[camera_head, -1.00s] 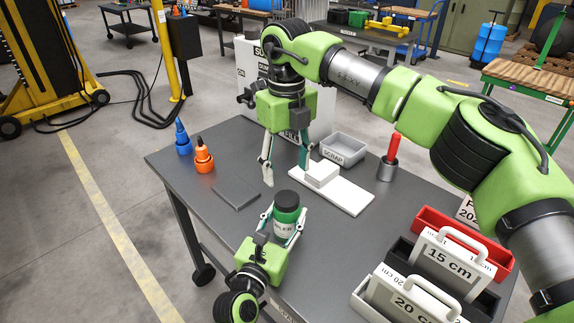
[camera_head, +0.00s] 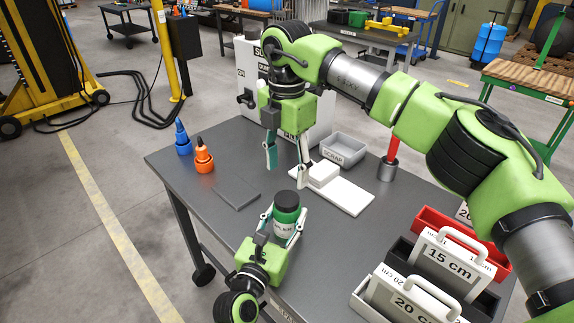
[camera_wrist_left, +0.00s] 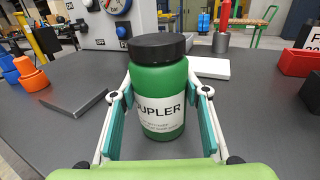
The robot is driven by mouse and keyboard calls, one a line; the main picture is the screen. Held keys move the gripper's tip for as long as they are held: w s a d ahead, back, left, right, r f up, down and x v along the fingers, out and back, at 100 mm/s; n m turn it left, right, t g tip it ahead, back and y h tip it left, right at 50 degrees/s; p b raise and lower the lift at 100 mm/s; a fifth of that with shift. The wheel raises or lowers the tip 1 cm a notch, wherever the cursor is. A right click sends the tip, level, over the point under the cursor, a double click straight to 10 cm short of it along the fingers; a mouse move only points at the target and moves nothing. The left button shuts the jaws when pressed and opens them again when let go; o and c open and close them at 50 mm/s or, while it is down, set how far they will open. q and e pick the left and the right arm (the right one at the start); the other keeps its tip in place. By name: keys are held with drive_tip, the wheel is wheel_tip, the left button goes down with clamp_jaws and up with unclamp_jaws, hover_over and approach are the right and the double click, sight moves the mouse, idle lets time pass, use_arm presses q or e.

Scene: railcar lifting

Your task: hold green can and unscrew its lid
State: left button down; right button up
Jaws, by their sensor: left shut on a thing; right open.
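The green can (camera_head: 284,218) stands upright near the front of the dark table, with its black lid (camera_head: 287,198) on top. In the left wrist view the can (camera_wrist_left: 158,88) shows a white label reading "UPLER", and the lid (camera_wrist_left: 158,46) sits on its neck. My left gripper (camera_head: 281,226) is shut around the can's body, a finger on each side. My right gripper (camera_head: 287,178) is open and empty, pointing down above the table, behind and above the can's lid, apart from it.
A dark flat plate (camera_head: 236,194) lies left of the can. Orange (camera_head: 204,158) and blue (camera_head: 183,141) bottles stand at the left edge. A white board with a block (camera_head: 345,193), scrap tray (camera_head: 343,149) and red-handled tool (camera_head: 392,150) are right. Labelled boxes (camera_head: 452,262) fill the front right.

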sight(287, 198)
wheel_tip(287, 198, down, 8)
drive_tip(key=shift+r, duration=0.1)
idle(0.4)
